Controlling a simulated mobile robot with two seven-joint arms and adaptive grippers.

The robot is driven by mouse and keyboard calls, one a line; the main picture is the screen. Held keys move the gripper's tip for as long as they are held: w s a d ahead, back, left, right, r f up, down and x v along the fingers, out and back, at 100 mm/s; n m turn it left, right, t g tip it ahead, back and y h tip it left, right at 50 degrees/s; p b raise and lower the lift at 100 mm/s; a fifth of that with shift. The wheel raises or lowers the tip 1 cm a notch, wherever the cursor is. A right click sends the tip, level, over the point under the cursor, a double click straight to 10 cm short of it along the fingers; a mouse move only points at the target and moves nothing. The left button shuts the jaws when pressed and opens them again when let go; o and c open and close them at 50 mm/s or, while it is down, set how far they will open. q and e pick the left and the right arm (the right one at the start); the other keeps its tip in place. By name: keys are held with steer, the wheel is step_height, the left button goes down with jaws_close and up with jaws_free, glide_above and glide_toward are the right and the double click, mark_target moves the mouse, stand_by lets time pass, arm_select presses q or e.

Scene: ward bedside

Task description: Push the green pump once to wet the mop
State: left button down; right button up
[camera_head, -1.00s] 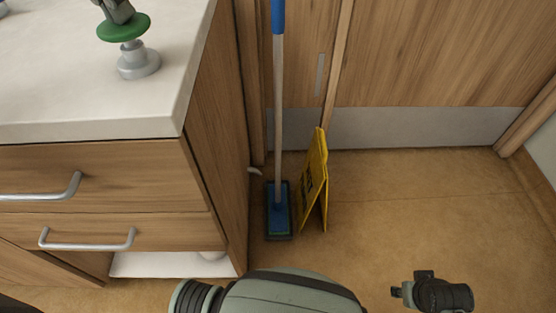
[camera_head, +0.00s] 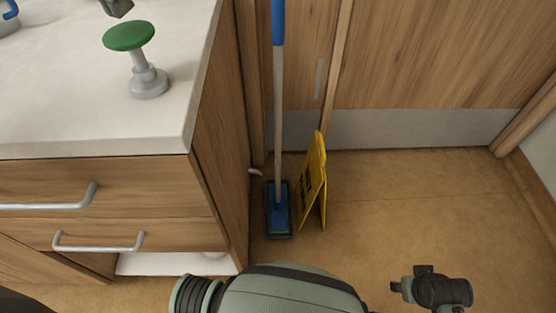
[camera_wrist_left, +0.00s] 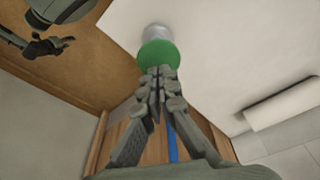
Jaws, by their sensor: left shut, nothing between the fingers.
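The green pump (camera_head: 129,36) has a round green head on a grey stem and base, upright on the white counter. Its stem shows between head and base. My left gripper (camera_head: 117,6) is shut and empty, just above the green head at the top edge of the head view, seemingly apart from it. In the left wrist view the closed fingertips (camera_wrist_left: 158,72) overlap the green head (camera_wrist_left: 158,54). The mop (camera_head: 278,120), with a blue grip and blue flat head, stands upright on the floor beside the cabinet.
A yellow folding sign (camera_head: 313,180) stands on the floor right of the mop. A wooden drawer cabinet (camera_head: 120,185) carries the white counter (camera_head: 60,110). A blue and grey item (camera_head: 8,18) is cut off at the counter's upper left. The floor at right is clear.

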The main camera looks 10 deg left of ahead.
arm_select(q)
steer(key=shift+r, duration=0.1)
stand_by(0.4)
step_height(320, 180, up, 2)
steer(key=shift+r+p, duration=0.15)
steer(key=shift+p, duration=1.1)
steer(key=shift+r, duration=0.15)
step_height(320, 180, up, 3)
steer(key=shift+r, duration=0.1)
